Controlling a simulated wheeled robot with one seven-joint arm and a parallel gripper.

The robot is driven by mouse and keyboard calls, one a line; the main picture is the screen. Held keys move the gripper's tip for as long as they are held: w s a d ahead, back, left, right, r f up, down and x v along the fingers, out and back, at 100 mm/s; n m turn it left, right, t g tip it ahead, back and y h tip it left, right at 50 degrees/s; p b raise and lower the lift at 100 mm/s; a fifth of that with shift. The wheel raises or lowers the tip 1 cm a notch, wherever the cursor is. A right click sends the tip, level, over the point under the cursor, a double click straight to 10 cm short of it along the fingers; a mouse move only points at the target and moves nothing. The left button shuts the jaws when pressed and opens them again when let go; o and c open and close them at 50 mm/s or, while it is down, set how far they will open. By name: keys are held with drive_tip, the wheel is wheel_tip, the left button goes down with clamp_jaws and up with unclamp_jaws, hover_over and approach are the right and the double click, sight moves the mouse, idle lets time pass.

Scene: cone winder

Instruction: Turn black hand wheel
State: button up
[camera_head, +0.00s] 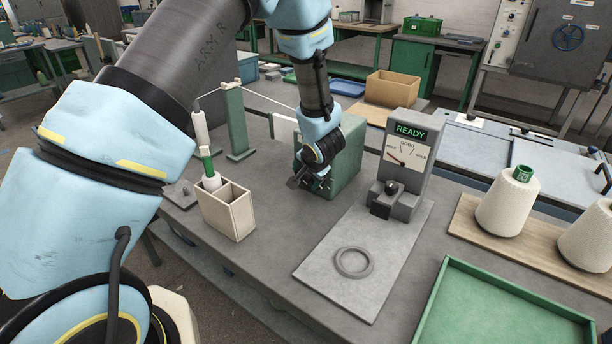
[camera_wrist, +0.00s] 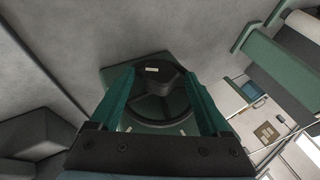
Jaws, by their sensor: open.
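The black hand wheel (camera_wrist: 153,106) shows in the wrist view as a dark round rim with spokes and a raised part with a small pale mark. It sits against a green surface. In the head view the green machine housing (camera_head: 347,172) stands on the grey bench, and my arm hides most of its wheel side. My gripper (camera_wrist: 160,76) is open, its two green fingers spread on either side of the wheel in the wrist view. I cannot tell whether they touch it. In the head view my gripper (camera_head: 298,181) is at the front left of the housing.
Right of the housing stands a grey gauge (camera_head: 405,158) reading READY, with a flat plate and ring (camera_head: 353,262) in front. A cream open box (camera_head: 229,213) and green post (camera_head: 236,120) stand left. A green tray (camera_head: 500,310) and yarn cones (camera_head: 507,203) lie right.

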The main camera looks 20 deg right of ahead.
clamp_jaws()
idle(0.6)
